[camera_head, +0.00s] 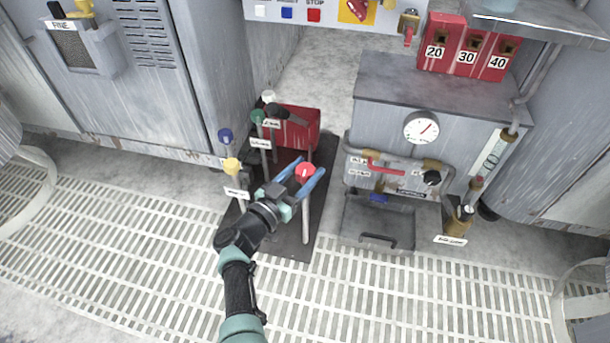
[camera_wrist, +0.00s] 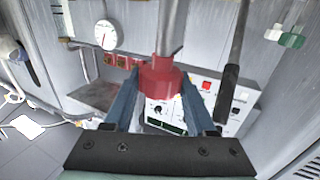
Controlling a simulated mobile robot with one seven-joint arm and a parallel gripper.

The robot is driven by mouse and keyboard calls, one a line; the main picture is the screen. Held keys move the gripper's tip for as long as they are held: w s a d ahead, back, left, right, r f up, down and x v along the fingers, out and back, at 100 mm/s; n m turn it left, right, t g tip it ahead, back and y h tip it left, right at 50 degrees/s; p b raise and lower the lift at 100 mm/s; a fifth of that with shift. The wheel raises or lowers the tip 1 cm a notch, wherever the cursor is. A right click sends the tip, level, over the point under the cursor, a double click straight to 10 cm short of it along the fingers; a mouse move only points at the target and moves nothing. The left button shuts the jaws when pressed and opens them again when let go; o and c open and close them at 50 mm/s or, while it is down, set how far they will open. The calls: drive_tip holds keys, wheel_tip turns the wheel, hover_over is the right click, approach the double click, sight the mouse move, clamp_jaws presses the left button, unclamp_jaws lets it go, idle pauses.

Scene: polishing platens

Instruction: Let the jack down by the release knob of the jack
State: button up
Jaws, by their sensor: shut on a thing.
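A round red knob (camera_head: 305,171) tops an upright grey post on a dark base plate (camera_head: 285,242). My gripper (camera_head: 298,180) is shut on this red knob, with one blue finger on each side. In the wrist view the knob (camera_wrist: 160,77) sits between the fingers, on its grey rod. A red box (camera_head: 298,128) with a black-handled lever (camera_head: 279,111) stands behind on the same plate and may be the jack. Knob labels there are too small to read, so I cannot tell by label which knob is the jack's release.
Blue (camera_head: 225,135), yellow (camera_head: 231,165), green (camera_head: 257,116) and white (camera_head: 268,96) knobs stand on posts close to the left of my gripper. A grey cabinet with a dial gauge (camera_head: 421,127) and an open tray (camera_head: 350,236) stands right. The grating (camera_head: 130,240) in front is clear.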

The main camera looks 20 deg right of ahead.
drive_tip(key=shift+m+g+h+b, duration=0.35)
drive_tip(key=shift+m+g+h, duration=0.05)
drive_tip(key=shift+g, duration=0.2)
drive_tip(key=o, duration=1.4)
drive_tip(key=shift+c, duration=0.2)
drive_tip(key=p+v, duration=0.5)
drive_tip(key=v, duration=0.8)
drive_tip(key=shift+d, duration=0.1)
